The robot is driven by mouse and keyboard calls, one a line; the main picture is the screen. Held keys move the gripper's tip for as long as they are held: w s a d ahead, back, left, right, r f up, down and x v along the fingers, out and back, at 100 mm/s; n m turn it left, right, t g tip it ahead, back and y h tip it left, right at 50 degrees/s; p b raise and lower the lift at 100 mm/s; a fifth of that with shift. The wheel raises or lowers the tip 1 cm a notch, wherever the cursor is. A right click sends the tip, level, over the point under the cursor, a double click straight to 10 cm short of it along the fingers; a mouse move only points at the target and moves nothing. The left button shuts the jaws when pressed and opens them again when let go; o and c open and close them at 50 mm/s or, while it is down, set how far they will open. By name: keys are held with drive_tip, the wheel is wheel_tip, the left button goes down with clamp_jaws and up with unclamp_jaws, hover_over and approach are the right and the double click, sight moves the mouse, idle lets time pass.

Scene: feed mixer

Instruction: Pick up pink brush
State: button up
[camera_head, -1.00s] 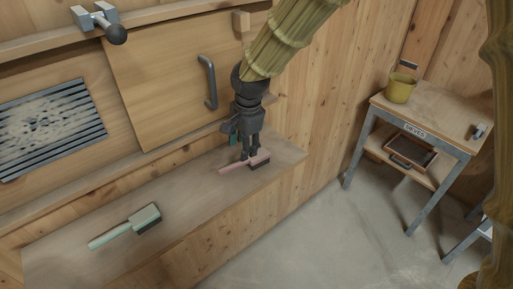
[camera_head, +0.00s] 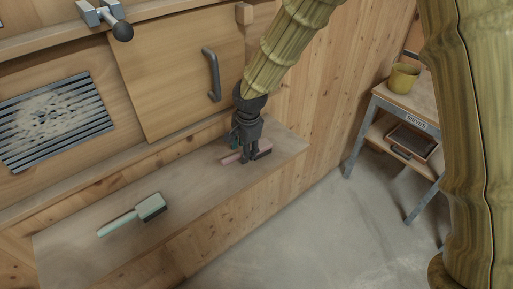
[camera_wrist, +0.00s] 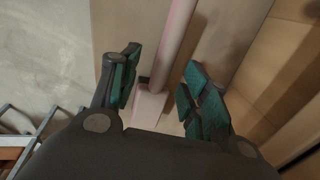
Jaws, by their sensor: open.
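The pink brush (camera_head: 264,147) lies on the wooden ledge (camera_head: 205,195), near its right end, with dark bristles on its right side. In the wrist view its pink handle (camera_wrist: 176,38) runs up from between my fingers, and the start of its wider head (camera_wrist: 150,104) shows between the fingertips. My gripper (camera_head: 248,158) is down at the brush, its fingers hiding part of it. In the wrist view my gripper (camera_wrist: 160,88) is open, with a green-padded finger on each side of the brush and gaps visible. Whether the fingertips touch the ledge is hidden.
A green brush (camera_head: 136,214) lies on the ledge to the left. A wooden panel with a dark handle (camera_head: 211,75) and a slatted grille (camera_head: 55,120) are on the wall behind. A sieves stand (camera_head: 408,120) with a yellow pot (camera_head: 403,78) stands right, across open floor.

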drive_tip(key=shift+w+a+f+p, duration=0.15)
drive_tip(key=shift+f+p, duration=0.1)
drive_tip(key=shift+f, duration=0.55)
drive_tip(key=shift+w+a+f+p, duration=0.15)
drive_tip(key=shift+f+p, duration=0.1)
drive_tip(key=shift+f, duration=0.5)
clamp_jaws()
